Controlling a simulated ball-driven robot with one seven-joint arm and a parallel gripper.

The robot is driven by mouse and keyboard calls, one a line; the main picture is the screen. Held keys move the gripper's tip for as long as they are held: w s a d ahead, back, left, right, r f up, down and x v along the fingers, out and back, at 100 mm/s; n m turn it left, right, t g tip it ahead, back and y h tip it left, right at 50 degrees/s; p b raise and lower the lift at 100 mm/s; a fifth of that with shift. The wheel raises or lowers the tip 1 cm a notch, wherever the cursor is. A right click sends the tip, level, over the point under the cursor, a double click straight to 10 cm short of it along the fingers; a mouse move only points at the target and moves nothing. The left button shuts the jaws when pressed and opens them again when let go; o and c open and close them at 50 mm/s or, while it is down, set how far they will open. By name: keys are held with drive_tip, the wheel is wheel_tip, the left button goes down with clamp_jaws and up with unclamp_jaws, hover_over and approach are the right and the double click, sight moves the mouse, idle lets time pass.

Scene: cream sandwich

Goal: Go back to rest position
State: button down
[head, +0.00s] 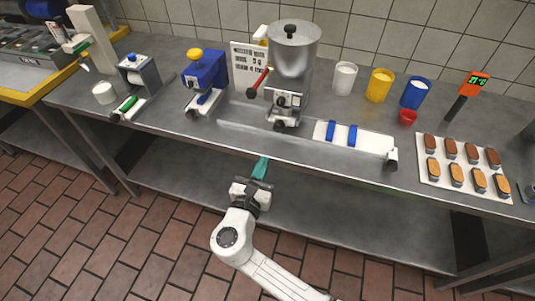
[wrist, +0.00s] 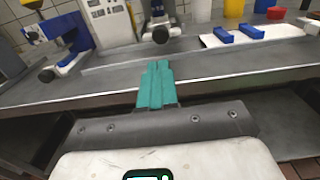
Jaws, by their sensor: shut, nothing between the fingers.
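My gripper (head: 261,167) shows in the head view in front of the steel counter's front edge, below the hopper machine. Its teal fingers are together and hold nothing. In the wrist view the shut fingers (wrist: 156,84) point toward the counter (wrist: 205,72) and the machine's spout (wrist: 160,33). The fingers appear apart from everything on the counter.
The steel counter (head: 180,128) carries a hopper machine (head: 293,50), a blue machine (head: 205,70), a white board with two blue blocks (head: 331,131), several cups and a tray (head: 432,184) of several small brown cakes. A lower shelf (head: 340,215) lies under the counter.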

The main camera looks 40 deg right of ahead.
drive_tip(key=shift+v, duration=1.55)
drive_tip(key=s+d+f+m+g+y, duration=0.4)
drive_tip(key=s+d+f+m+g, duration=0.35)
drive_tip(key=s+d+m, duration=0.55)
drive_tip(key=s+a+f+m+g+y, duration=0.2)
drive_tip(key=s+a+m+y, duration=0.6)
drive_tip(key=s+m+y, duration=0.2)
drive_tip(key=s+m, duration=0.2)
drive_tip(key=shift+s+m, duration=0.2)
drive_tip(key=shift+m, duration=0.1)
drive_tip(key=shift+a, duration=0.15)
